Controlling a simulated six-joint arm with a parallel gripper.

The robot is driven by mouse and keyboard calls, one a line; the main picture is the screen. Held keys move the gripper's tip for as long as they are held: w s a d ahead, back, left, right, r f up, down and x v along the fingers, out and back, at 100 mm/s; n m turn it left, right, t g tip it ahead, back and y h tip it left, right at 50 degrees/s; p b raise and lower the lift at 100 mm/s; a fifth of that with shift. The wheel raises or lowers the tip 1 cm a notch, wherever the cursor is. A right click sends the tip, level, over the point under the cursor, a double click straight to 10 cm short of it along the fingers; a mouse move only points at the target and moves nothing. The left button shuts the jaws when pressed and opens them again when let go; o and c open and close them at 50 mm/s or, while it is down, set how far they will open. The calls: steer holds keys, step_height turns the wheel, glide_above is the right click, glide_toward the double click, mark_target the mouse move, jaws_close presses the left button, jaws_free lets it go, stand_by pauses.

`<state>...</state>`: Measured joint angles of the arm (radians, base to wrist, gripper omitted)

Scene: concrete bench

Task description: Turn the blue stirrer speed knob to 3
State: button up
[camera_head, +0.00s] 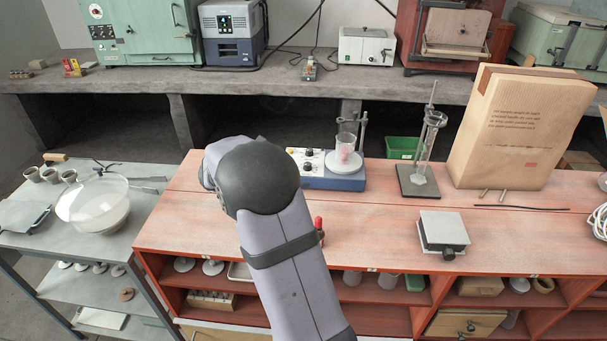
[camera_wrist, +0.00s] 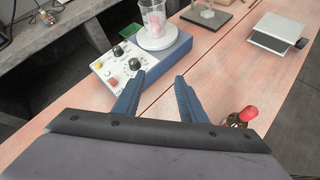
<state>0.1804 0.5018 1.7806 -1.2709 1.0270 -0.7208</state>
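The blue stirrer (camera_head: 335,181) stands on the red bench in the head view, with a white control panel at its left. It also shows in the wrist view (camera_wrist: 165,62), where two dark knobs, an upper one (camera_wrist: 117,50) and a lower one (camera_wrist: 134,64), sit on the panel. Their pointer settings are too small to read. A beaker (camera_wrist: 152,18) with pinkish contents stands on the white round plate (camera_wrist: 157,40). My gripper (camera_wrist: 160,76) is open and empty, its fingers apart, with the panel beyond them. In the head view my arm hides the gripper.
A red-capped small bottle (camera_wrist: 240,117) stands right of my gripper. The bench between stirrer and platform is clear.

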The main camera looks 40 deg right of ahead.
steer(key=shift+w+d+f+n+t+h+p, duration=0.2)
steer(key=shift+w+d+f+n, duration=0.55)
steer(key=shift+w+d, duration=0.55)
steer(key=shift+w+d+f+n+t+h+p, duration=0.15)
steer(key=shift+w+d+f+n+t+h, duration=0.2)
steer(key=shift+w+d+f+n, duration=0.9)
steer(key=shift+w+d+f+n+t+h+p, duration=0.25)
steer(key=shift+w+d, duration=0.5)
steer(key=shift+d, duration=1.15)
steer(key=shift+r, duration=0.1)
jaws_close()
